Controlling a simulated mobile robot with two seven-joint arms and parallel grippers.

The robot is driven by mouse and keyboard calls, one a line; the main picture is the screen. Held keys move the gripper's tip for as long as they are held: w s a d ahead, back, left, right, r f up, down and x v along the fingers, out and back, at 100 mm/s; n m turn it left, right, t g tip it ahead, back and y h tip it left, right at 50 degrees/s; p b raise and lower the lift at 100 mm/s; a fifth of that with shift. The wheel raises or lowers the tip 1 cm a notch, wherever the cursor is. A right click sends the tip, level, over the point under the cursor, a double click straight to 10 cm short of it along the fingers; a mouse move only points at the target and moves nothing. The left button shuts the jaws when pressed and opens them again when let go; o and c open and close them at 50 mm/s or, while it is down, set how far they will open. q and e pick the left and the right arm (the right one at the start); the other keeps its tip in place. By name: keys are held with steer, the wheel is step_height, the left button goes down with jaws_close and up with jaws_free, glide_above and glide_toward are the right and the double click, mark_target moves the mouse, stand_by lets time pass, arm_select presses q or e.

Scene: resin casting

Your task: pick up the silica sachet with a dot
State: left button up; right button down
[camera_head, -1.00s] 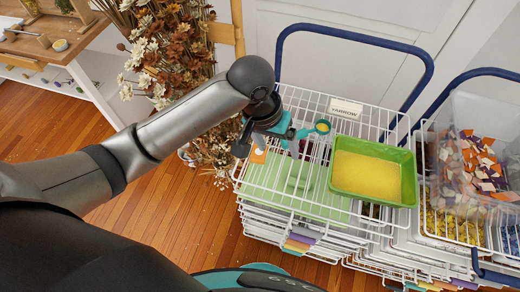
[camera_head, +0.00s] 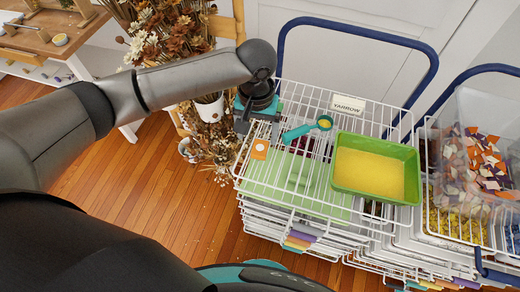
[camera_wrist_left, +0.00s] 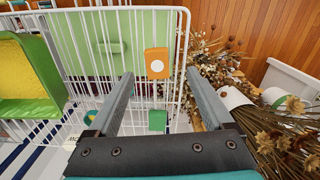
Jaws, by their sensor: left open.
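The sachet with a dot is a small orange packet with a white dot (camera_head: 260,149). It lies at the left side of the white wire rack (camera_head: 290,207). In the left wrist view the sachet (camera_wrist_left: 157,63) shows between and beyond the two fingertips. My left gripper (camera_wrist_left: 160,74) is open, with nothing between its fingers, apart from the sachet. My right gripper is not in view.
A teal scoop (camera_head: 298,133) lies right of the sachet. A green tray of yellow material (camera_head: 337,188) sits further right on the rack, before the YARROW label (camera_head: 347,104). Blue handles (camera_head: 432,55) rise behind. Dried flowers (camera_head: 215,150) stand close on the left.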

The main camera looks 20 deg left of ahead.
mark_target(259, 152)
arm_select(q)
steer(key=f, duration=0.2)
steer(key=f+b, duration=0.1)
steer(key=f, duration=0.3)
steer(key=shift+s+d+f, duration=0.15)
steer(key=shift+d+f, duration=0.1)
steer(key=shift+f, duration=0.1)
jaws_close()
stand_by(0.4)
steer(key=shift+r, duration=0.15)
